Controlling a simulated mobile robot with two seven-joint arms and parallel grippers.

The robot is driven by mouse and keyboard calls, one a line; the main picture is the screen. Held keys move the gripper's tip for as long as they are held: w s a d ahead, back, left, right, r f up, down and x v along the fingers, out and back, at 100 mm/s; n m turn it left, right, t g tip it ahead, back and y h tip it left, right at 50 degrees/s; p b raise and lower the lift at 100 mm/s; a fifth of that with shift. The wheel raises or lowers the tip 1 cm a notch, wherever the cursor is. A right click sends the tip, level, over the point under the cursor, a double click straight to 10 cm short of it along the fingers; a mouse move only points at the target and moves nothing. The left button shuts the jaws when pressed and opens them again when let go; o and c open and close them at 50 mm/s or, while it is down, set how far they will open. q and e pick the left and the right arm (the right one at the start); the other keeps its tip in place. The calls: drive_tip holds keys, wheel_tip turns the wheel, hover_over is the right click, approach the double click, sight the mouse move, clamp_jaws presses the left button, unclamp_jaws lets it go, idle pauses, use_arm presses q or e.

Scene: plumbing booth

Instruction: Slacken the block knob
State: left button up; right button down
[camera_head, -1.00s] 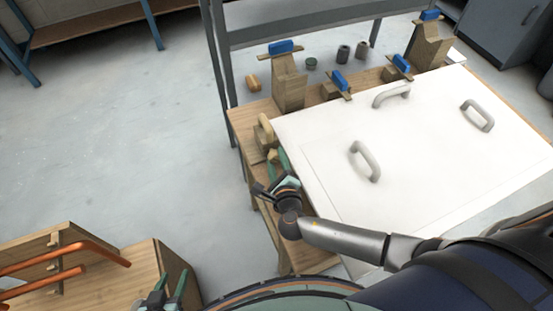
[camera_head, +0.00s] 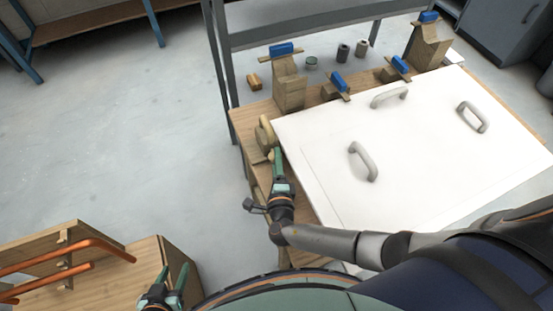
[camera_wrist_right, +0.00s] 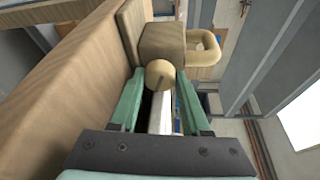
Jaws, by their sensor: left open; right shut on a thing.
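The block knob (camera_wrist_right: 160,73) is a round tan wooden knob with a slot in its face. It sits on a wooden block (camera_wrist_right: 162,42) that carries a tan loop handle (camera_wrist_right: 203,50); in the head view this handle (camera_head: 265,132) stands at the table's left edge. My right gripper (camera_wrist_right: 159,78) is shut on the knob, one green finger on each side; in the head view it (camera_head: 277,158) is beside the white panel's left edge, and the knob is mostly hidden there. My left gripper (camera_head: 172,278) is open and empty at the lower left, far from the block.
A white panel (camera_head: 430,150) with several grey handles covers most of the table. Wooden posts with blue-handled clamps (camera_head: 282,48) stand along its far edge. A wooden stand with copper pipes (camera_head: 60,270) is at the lower left. The floor between is clear.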

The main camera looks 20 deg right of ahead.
idle(0.3)
drive_tip(key=c, duration=0.5)
unclamp_jaws()
drive_tip(key=shift+o, duration=0.6)
